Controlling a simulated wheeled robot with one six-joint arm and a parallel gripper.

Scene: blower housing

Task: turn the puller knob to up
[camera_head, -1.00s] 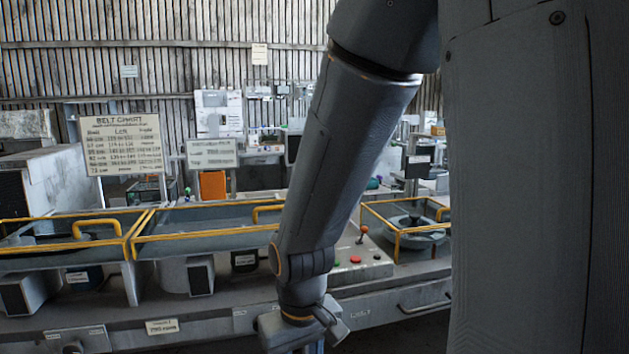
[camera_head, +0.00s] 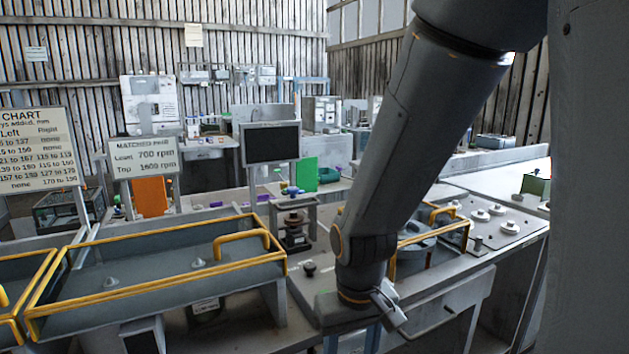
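A small dark round knob (camera_head: 309,268) stands on the grey bench top, left of my arm. I cannot tell whether it is the puller knob, and its pointing direction is too small to read. Behind it stands a dark press-like device (camera_head: 294,222) with a flat top plate, possibly the puller. My gripper (camera_head: 388,306) hangs at the end of the arm, right of the knob and apart from it, near the bench's front edge. Its fingers are too small and turned away to show whether they are open. My arm hides part of the bench behind it.
A yellow-railed tray (camera_head: 160,278) fills the bench at left. A second yellow-railed stand (camera_head: 430,240) is partly behind my arm. A panel with several white knobs (camera_head: 495,222) lies at right. A black screen (camera_head: 272,143) and a speed sign (camera_head: 145,157) stand behind.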

